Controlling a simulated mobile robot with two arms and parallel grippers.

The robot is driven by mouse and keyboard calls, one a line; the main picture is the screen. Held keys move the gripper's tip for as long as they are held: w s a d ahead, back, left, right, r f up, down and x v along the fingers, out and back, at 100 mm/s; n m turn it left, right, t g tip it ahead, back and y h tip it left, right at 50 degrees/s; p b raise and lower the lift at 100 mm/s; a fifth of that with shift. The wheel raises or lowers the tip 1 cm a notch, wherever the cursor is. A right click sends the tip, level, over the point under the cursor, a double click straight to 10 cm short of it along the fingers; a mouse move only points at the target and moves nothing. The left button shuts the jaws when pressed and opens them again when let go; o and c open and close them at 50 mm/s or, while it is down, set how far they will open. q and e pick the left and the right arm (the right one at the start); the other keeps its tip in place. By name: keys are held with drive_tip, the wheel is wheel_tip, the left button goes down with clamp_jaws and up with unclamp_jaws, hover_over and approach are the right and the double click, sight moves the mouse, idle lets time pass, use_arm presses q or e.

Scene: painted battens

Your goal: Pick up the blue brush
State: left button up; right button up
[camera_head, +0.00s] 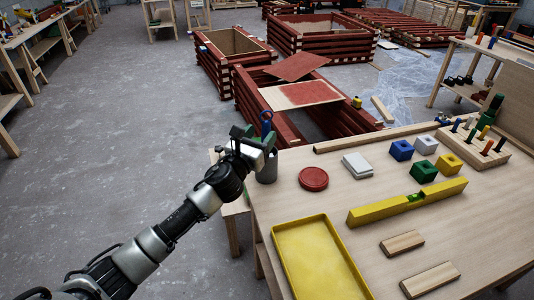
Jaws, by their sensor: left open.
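The blue brush (266,122) stands upright, with its blue upper part showing above my left gripper. A grey cup (267,168) at the left edge of the workbench is directly below it, and the brush appears to stand in this cup. My left gripper (255,138) is open at the cup's top, with its green-tipped fingers close around or beside the brush. I cannot tell whether they touch it. The brush's lower part is hidden by the gripper and cup. My right gripper is not in view.
On the workbench (480,222) are a red round lid (313,179), a yellow tray (283,243), a yellow level (408,202), coloured blocks (401,150), wood pieces (402,243) and a peg rack (474,149). Red batten frames (255,107) stand on the floor behind.

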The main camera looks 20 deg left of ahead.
sight(269, 125)
use_arm(q)
drive_tip(key=x, duration=0.5)
drive_tip(key=shift+w+d+f, duration=0.1)
drive_tip(key=shift+f, duration=0.05)
drive_tip(key=c, duration=0.9)
drive_tip(key=shift+c, duration=0.7)
